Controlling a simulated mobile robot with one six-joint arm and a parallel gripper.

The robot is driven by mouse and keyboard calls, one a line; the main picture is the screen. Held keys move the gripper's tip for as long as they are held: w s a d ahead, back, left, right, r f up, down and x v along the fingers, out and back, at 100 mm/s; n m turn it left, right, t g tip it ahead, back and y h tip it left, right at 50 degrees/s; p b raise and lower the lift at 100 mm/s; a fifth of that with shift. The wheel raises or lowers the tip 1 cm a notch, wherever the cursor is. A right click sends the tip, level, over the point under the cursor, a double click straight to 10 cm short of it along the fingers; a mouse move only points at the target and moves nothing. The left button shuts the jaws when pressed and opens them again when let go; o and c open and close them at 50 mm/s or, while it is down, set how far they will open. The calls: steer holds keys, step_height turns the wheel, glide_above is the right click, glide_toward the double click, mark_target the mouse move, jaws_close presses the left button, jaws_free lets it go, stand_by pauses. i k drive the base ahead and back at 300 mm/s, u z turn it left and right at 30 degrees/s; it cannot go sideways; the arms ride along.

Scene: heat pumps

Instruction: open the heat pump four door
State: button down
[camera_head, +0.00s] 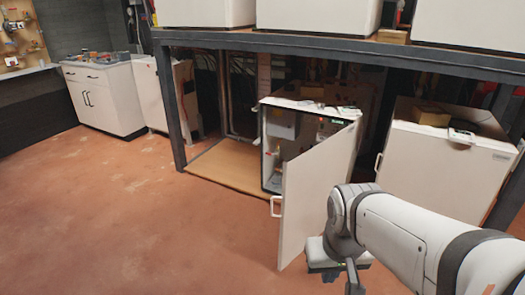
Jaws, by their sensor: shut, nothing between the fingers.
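A white heat pump (345,109) stands under the dark shelf, right of centre. Its door (316,190) is swung wide open towards me, and its inside shows on the left of the door. A pale handle (275,206) is on the door's outer left edge. My arm comes in from the lower right, and my gripper (354,282) is low, to the right of the open door's lower part. It is shut and empty, apart from the handle. The fingertips are partly cut off by the bottom edge. No number shows on the unit.
Another heat pump (445,158) with its door shut stands to the right. A dark shelf frame (330,47) with white units on top spans above. A wooden board (222,167) lies left of the open unit. Red floor (130,220) is clear at left.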

mark_target(307, 182)
steer(key=u, duration=0.1)
steer(key=i, duration=1.55)
steer(key=z, duration=0.35)
steer(key=k, duration=0.65)
steer(key=z, duration=0.25)
steer(key=i, duration=0.7)
steer(key=u, duration=0.1)
